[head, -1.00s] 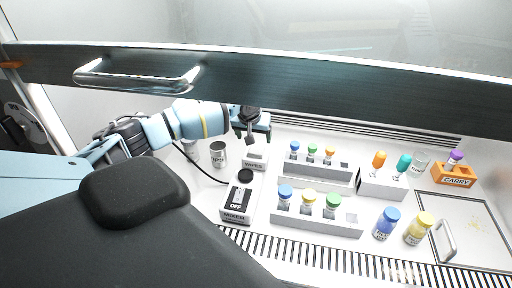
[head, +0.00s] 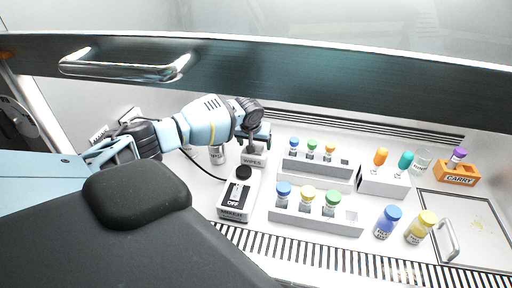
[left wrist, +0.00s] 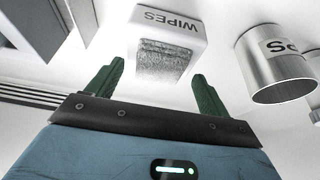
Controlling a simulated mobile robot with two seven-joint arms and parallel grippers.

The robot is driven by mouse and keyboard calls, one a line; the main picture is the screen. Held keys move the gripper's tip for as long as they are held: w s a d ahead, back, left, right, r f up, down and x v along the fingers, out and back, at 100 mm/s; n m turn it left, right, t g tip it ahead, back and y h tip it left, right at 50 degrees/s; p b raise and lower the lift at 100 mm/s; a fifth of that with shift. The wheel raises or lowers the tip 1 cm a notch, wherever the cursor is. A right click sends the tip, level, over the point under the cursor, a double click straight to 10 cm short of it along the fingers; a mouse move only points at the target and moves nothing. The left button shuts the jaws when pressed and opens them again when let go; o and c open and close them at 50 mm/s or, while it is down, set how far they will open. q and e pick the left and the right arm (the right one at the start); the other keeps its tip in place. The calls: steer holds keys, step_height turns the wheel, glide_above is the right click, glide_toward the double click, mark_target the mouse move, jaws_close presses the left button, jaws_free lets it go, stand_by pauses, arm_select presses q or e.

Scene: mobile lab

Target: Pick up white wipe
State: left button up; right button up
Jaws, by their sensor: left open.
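The wipes box (left wrist: 168,24) is white with a "WIPES" label, and a grey-white textured wipe (left wrist: 160,60) shows at its near face in the left wrist view. My left gripper (left wrist: 152,80) is open, with its two green fingers apart on either side below the wipe; nothing is between the fingertips. In the head view my left gripper (head: 256,137) is right above and behind the wipes box (head: 252,161), and the wipe is hidden there. My right gripper is not in view.
A metal cup (left wrist: 275,68) stands close beside the wipes box. The mixer (head: 236,200) is in front of it. Vial racks (head: 316,220) stand to the right, with loose blue (head: 387,222) and yellow (head: 421,227) bottles. The raised sash (head: 300,75) crosses above.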

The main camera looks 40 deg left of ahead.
mark_target(257, 143)
arm_select(q)
steer(key=shift+w, duration=0.1)
steer(key=shift+c, duration=0.9)
steer(key=c, duration=0.9)
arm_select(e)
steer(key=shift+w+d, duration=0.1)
